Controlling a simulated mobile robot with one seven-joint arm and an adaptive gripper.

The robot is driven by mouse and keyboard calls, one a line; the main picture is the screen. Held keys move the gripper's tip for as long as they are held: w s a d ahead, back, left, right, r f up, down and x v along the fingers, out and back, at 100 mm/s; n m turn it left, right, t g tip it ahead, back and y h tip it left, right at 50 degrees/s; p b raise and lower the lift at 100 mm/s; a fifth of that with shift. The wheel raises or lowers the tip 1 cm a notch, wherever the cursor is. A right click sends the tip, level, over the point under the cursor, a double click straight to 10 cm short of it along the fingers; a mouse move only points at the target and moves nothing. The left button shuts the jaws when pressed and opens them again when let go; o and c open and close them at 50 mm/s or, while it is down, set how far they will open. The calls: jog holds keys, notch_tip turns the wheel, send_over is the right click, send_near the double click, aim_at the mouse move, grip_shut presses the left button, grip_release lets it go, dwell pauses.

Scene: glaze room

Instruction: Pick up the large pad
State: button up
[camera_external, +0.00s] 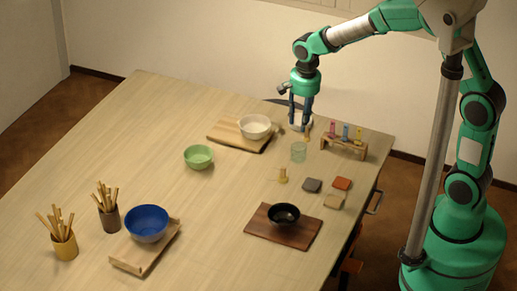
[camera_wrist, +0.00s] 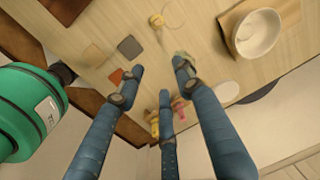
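Three flat square pads lie on the table: a dark grey pad (camera_external: 312,185), an orange pad (camera_external: 342,183) and a tan pad (camera_external: 334,201). They look close in size, so I cannot tell which is the large one. In the wrist view the grey pad (camera_wrist: 130,47) and tan pad (camera_wrist: 93,55) lie left of the fingers; the orange pad (camera_wrist: 115,76) is beside the left fingertip. My gripper (camera_external: 301,126) is above the table's far right part, beyond the pads, its fingers pointing down. In the wrist view my gripper (camera_wrist: 158,77) has its fingers spread and holds nothing.
A black bowl (camera_external: 284,215) on a board and a white bowl (camera_external: 254,127) are nearby.

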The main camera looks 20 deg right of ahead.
jog(key=m, duration=0.1)
send_over(283, 167)
notch_tip(283, 167, down, 6)
jog(key=shift+s+a+g+p, duration=0.15)
jog(key=shift+s+g+p, duration=0.05)
jog(key=shift+g+p, duration=0.15)
jog(key=shift+f, duration=0.15)
jog(key=shift+f, duration=4.2)
jog(key=shift+w+f+b, duration=0.1)
jog(key=shift+f+b, duration=0.3)
jog(key=shift+f, duration=2.2)
grip_shut()
